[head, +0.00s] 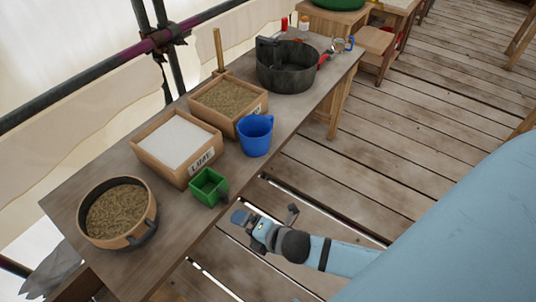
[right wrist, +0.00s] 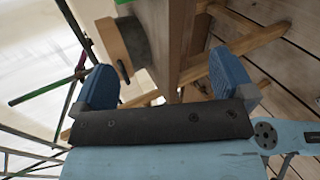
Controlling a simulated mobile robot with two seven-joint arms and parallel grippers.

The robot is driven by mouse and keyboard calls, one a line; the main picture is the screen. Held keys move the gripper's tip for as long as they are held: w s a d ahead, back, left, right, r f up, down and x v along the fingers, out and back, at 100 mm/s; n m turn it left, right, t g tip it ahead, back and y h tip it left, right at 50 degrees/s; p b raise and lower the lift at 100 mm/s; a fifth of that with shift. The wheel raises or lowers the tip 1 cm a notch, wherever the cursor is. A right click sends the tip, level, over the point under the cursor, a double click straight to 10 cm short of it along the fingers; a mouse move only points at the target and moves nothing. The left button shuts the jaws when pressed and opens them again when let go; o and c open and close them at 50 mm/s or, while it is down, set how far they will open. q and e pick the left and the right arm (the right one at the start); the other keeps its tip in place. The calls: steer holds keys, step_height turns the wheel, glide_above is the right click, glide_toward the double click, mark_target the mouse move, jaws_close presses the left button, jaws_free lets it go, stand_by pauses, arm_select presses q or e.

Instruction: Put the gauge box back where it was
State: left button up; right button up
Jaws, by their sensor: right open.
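A small green open box (head: 208,187), which looks like the gauge box, sits upright on the wooden workbench (head: 185,240) near its front edge, with a dark handle toward the edge. It is in front of the lime box and appears empty. My right gripper (head: 265,213) is open and empty, just off the bench's front edge, to the right of the green box and apart from it. In the right wrist view the blue fingers of this gripper (right wrist: 165,82) stand wide apart with nothing held. My left gripper is not in view.
A white-filled box labelled LIME (head: 176,146), a sand-filled box (head: 228,98), a blue jug (head: 256,136) and a dark pot (head: 287,68) stand behind the green box. A round wooden-sided container (head: 117,212) stands at left. Bare bench lies between it and the green box.

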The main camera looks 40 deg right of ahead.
steer(key=s+d+f+m+h, duration=0.1)
steer(key=s+f+m, duration=0.2)
steer(key=s+m, duration=0.5)
steer(key=m, duration=1.2)
steer(key=shift+d+m+g, duration=0.3)
step_height(320, 180, up, 9)
steer(key=p, duration=0.9)
steer(key=shift+s+d+f, duration=0.15)
steer(key=shift+d+f, duration=0.05)
steer(key=shift+r, duration=0.25)
